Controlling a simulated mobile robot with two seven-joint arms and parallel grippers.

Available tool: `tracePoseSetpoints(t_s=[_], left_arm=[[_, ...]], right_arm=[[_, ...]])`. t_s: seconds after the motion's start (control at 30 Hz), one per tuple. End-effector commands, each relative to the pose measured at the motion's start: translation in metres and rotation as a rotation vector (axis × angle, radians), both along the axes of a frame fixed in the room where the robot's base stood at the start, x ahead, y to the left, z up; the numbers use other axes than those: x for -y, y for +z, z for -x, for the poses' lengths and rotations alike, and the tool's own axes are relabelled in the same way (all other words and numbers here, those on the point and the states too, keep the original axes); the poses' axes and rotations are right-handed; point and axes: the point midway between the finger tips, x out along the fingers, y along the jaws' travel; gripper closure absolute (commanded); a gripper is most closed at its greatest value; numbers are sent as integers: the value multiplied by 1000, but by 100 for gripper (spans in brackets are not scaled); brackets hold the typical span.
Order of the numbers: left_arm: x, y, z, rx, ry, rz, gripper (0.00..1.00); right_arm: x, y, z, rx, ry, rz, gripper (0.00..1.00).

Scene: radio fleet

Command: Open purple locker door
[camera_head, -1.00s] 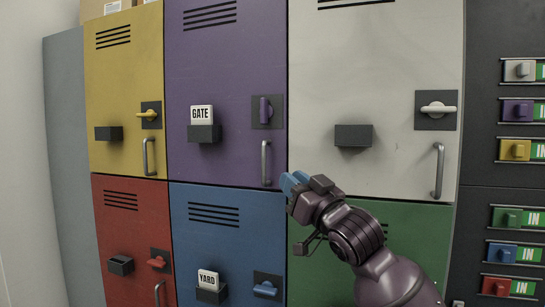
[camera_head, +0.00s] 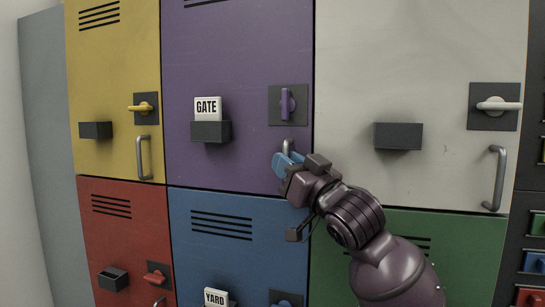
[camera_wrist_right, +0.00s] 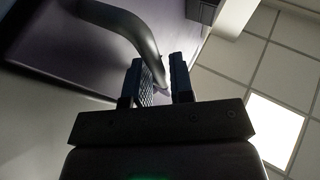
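The purple locker door (camera_head: 240,80) is shut flush in the upper row. Its purple latch (camera_head: 287,104) stands vertical on a dark plate. Its grey bar handle (camera_head: 288,147) is below the latch, with its lower part hidden by my right gripper (camera_head: 286,166). In the right wrist view the handle (camera_wrist_right: 142,32) runs down to the blue fingers (camera_wrist_right: 164,82), and its end lies between them. The fingers are apart, with a gap visible around the bar. My left gripper is not in view.
A dark holder (camera_head: 211,132) with a GATE card (camera_head: 208,107) juts from the purple door. Yellow (camera_head: 115,70), white (camera_head: 400,60), red (camera_head: 125,235), blue (camera_head: 225,255) and green (camera_head: 450,240) doors surround it, all shut. A white door holder (camera_head: 398,136) juts out at right.

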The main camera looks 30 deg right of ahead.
Motion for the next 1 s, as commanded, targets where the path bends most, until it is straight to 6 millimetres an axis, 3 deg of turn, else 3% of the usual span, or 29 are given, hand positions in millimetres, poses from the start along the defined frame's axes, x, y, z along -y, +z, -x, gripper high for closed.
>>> tracePoseSetpoints(t_s=[0.5, 0.67, 1.0], left_arm=[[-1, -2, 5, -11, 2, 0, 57], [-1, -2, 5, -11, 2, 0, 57], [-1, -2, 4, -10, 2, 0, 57]], right_arm=[[-1, 4, 4, 0, -2, 0, 78], [-1, 4, 4, 0, -2, 0, 100], [-3, 4, 3, 0, -3, 0, 100]])
